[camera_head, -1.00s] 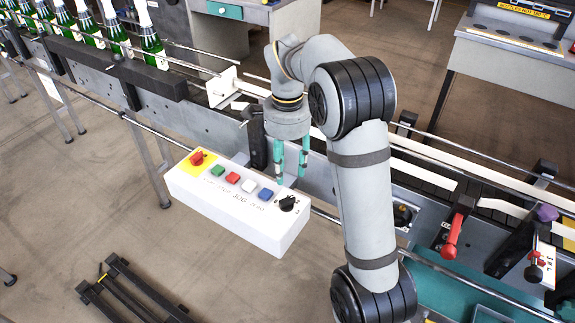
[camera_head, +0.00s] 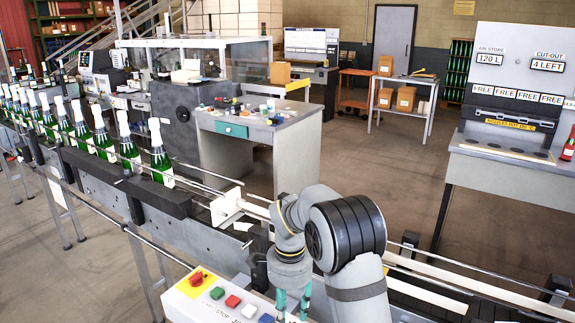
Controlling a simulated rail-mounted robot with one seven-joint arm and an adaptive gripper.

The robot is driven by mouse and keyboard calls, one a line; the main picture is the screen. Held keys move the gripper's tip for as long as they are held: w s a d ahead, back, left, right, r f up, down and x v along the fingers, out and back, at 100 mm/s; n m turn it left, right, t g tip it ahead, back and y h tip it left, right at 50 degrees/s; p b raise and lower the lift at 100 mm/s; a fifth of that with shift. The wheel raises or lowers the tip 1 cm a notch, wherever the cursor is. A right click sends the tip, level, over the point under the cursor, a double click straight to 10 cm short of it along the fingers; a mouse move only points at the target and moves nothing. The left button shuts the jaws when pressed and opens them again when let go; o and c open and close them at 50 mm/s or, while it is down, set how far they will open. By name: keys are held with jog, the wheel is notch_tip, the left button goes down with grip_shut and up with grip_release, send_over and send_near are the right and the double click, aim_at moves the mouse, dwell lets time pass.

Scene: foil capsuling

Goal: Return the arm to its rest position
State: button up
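My gripper (camera_head: 292,302) points down at the bottom edge of the view, in front of the conveyor. Its two teal fingers show, with a gap between them and nothing seen in the gap; their tips are at or past the picture's edge. My grey arm bends over to the right of it. The white button box (camera_head: 195,308) lies just left of and below my gripper, with a red knob on yellow and green, red, white and blue buttons. Its lower right part is cut off. I cannot tell whether my fingers touch it.
Green bottles (camera_head: 127,145) with white foil tops stand in a row on the conveyor at left. A white plate (camera_head: 227,207) stands on the conveyor near my arm. Metal guide rails (camera_head: 455,285) run right. A workbench (camera_head: 260,125) and a grey station (camera_head: 510,150) stand behind.

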notch_tip(320, 180, down, 5)
jog(key=shift+f, duration=0.2)
dwell(0.5)
